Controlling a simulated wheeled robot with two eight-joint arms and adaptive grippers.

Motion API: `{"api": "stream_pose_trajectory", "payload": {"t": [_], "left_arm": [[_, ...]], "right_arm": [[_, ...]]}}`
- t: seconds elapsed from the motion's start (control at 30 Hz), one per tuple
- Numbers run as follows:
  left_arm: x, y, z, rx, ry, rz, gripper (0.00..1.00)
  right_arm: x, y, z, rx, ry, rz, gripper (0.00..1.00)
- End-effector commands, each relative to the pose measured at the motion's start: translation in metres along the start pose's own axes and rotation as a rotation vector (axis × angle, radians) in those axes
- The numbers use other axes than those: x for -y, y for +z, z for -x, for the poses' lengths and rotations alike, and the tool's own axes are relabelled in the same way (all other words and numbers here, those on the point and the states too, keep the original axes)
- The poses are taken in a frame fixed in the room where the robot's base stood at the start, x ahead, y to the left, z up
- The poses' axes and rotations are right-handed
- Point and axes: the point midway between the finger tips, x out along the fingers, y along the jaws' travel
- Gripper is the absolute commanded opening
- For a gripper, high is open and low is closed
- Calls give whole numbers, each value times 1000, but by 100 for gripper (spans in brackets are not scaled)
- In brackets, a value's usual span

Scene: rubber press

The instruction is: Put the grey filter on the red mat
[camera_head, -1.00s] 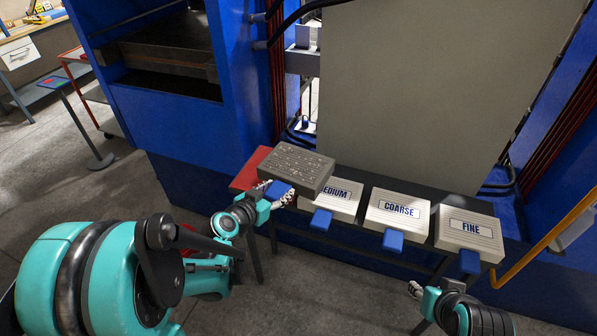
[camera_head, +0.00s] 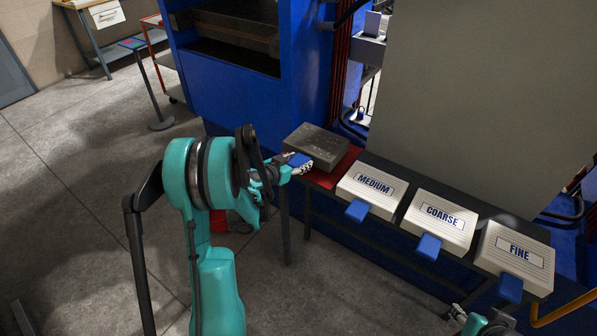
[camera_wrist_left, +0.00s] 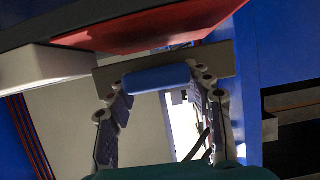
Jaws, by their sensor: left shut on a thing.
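The grey filter (camera_head: 318,144) is a dark grey block with a blue handle (camera_head: 297,160). My left gripper (camera_head: 300,163) is shut on that handle, which also shows between its fingers in the left wrist view (camera_wrist_left: 157,78). The filter is at the far left end of the black bench, over the back left part of the red mat (camera_head: 346,166). It covers part of the mat; I cannot tell whether it touches it. The mat also shows in the left wrist view (camera_wrist_left: 140,32). My right gripper (camera_head: 457,311) is partly in view at the bottom edge.
White blocks labelled MEDIUM (camera_head: 372,197), COARSE (camera_head: 438,228) and FINE (camera_head: 515,260) stand in a row right of the mat, blue handles facing me. A blue press frame (camera_head: 235,90) and a large grey panel (camera_head: 465,100) rise behind. The floor at left is open.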

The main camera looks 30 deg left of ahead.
Motion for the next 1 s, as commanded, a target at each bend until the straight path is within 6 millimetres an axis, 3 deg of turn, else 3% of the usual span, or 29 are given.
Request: {"api": "stream_pose_trajectory", "payload": {"t": [0.23,0.63,0.67,0.7,1.0], "left_arm": [[0,34,-14,0,0,0,13],[-1,38,-15,0,0,0,13],[-1,38,-15,1,0,-1,59],[-1,37,-15,0,0,-1,70],[-1,37,-15,0,0,-1,72]], "right_arm": [[0,11,-15,0,0,0,40],[0,12,-17,0,0,0,40],[0,12,-16,0,0,0,40],[0,11,-16,0,0,0,40],[0,11,-16,0,0,0,40]]}}
